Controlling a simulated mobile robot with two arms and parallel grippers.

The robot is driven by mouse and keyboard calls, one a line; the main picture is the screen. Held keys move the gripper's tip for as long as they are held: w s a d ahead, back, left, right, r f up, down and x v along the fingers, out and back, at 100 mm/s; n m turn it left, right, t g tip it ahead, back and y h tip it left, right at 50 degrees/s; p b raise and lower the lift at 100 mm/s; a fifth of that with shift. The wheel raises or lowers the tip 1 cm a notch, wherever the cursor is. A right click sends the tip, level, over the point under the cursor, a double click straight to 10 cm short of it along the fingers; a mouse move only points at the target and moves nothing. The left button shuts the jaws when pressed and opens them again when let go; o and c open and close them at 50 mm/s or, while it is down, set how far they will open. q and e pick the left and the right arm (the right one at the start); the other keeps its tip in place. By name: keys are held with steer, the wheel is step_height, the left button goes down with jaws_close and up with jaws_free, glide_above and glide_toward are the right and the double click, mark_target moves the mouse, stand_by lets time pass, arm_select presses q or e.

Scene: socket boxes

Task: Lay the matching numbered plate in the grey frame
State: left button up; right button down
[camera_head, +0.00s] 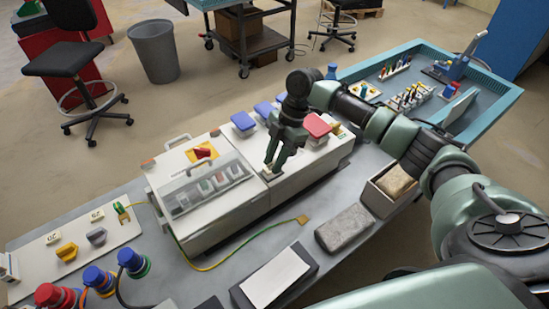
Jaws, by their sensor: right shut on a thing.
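My right gripper (272,167) reaches in from the right and points down over the top of the white socket box (310,160). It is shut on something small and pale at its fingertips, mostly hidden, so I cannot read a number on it. I cannot make out the grey frame clearly; the fingers cover that spot on the box top. Small numbered plates (53,238) lie on the white board at the left. My left gripper is not in view.
Blue lids (243,121) and a red lid (316,126) stand along the box. A clear-covered box (207,190) is left of the gripper. A grey block (344,228), a dark tray with a white card (275,278) and coloured plugs (132,262) occupy the near bench.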

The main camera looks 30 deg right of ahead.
steer(key=shift+f, duration=0.15)
stand_by(0.3)
steer(key=shift+f, duration=0.3)
steer(key=shift+f, duration=0.2)
steer(key=shift+f, duration=0.15)
steer(key=c, duration=1.1)
jaws_free()
steer(key=shift+o, duration=0.2)
steer(key=shift+f, duration=0.15)
steer(key=shift+s+f, duration=0.1)
steer(key=shift+s, duration=0.1)
steer(key=shift+b, duration=0.3)
